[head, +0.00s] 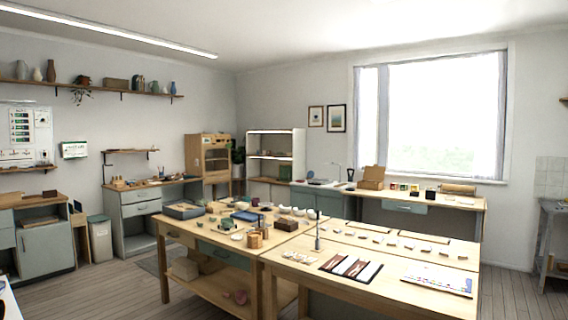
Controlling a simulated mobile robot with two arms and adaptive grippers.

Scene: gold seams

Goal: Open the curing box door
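A tall wooden cabinet (208,158) with a panelled, window-like front stands in the far left corner of the room. It looks like the curing box, though no label on it is readable. Its front appears closed, but it is too small to tell for sure, and no handle can be made out. Neither of my grippers is in view.
A large worktable (262,262) with tools and small pieces fills the middle, between me and the cabinet. A grey drawer desk (139,209) stands left of the cabinet, with a bin (100,238) near it. Wooden floor (112,290) is free at the front left.

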